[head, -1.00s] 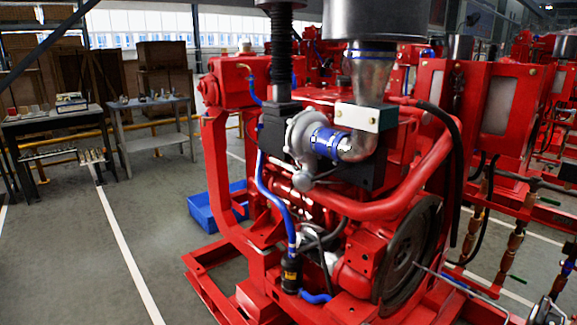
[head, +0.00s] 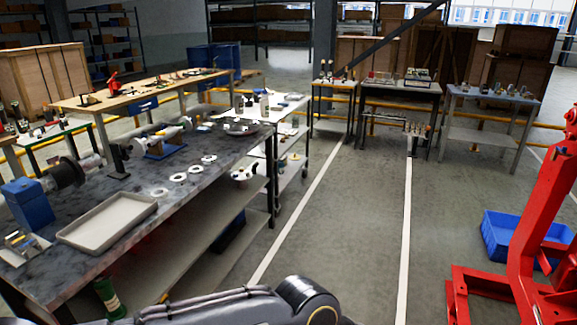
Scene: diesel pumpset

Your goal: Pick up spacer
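Several flat, pale rings, which look like spacers, lie in a row on the dark-topped workbench (head: 120,185). The nearest ring (head: 159,192) is at the left end of the row, followed by another ring (head: 178,177), a third ring (head: 195,169) and the farthest ring (head: 209,158). I cannot tell which one the task means. A dark link of my own arm shows at the bottom edge, but neither gripper is in view.
A grey tray (head: 107,222) and a blue block (head: 28,203) sit at the bench's near end. A blue fixture (head: 160,148) stands behind the rings. A red engine frame (head: 535,230) and blue crate (head: 497,235) are at right. The marked floor between is clear.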

